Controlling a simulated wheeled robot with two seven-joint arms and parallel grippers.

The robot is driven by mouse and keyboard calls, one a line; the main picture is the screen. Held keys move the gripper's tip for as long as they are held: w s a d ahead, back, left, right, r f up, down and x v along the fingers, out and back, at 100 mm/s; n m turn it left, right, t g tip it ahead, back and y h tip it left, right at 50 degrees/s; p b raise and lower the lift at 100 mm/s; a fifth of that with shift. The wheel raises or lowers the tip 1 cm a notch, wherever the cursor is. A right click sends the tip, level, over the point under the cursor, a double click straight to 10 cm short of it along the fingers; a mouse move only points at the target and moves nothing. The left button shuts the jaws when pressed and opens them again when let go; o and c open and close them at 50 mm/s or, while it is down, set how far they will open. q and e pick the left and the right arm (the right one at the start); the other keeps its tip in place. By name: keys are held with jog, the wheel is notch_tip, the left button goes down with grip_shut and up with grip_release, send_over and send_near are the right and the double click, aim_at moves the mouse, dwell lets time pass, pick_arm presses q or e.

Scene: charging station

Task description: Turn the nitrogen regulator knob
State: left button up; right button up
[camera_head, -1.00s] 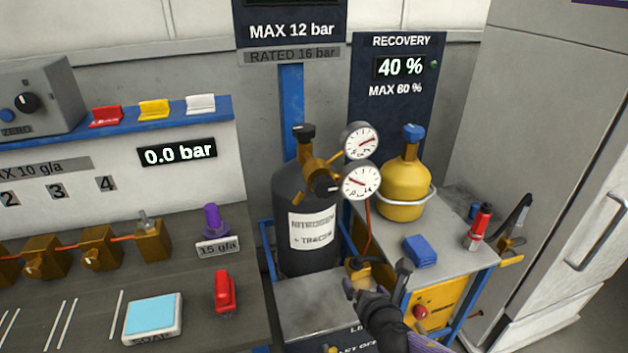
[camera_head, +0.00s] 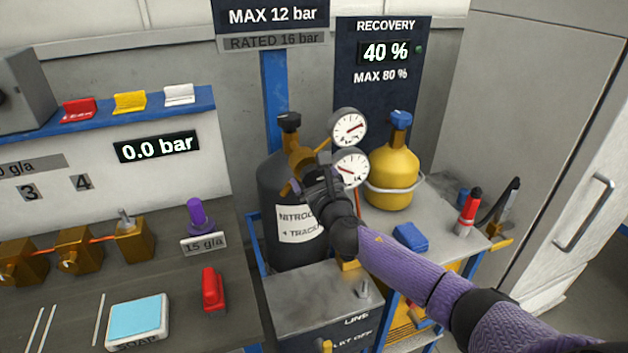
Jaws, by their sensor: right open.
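The dark nitrogen cylinder (camera_head: 280,243) stands upright in the blue-framed cart, with its label partly covered by my right arm. The brass regulator (camera_head: 298,158) sits on its top, with two round white gauges (camera_head: 349,127) to its right. A black knob (camera_head: 289,121) tops the cylinder valve. The regulator's own front knob is hidden behind my right gripper (camera_head: 309,178). That gripper is open, its fingers at the front of the regulator; I cannot tell whether they touch the knob. My left gripper is not in view.
The yellow recovery cylinder (camera_head: 393,172) stands to the right on the cart, near a blue block (camera_head: 410,236) and a red bottle (camera_head: 468,212). At left is a bench with a purple knob (camera_head: 198,215), red clip (camera_head: 213,289) and soap block (camera_head: 138,317).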

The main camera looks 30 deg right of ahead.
jog(key=c, duration=1.2)
jog(key=shift+o, duration=0.2)
jog(key=shift+m, duration=0.4)
jog(key=m, duration=0.4)
jog(key=shift+m, duration=0.4)
jog(key=m, duration=1)
jog(key=shift+a+m, duration=0.1)
jog(key=shift+m, duration=0.3)
jog(key=m+p, duration=0.1)
jog(key=m, duration=0.4)
jog(key=shift+m, duration=0.4)
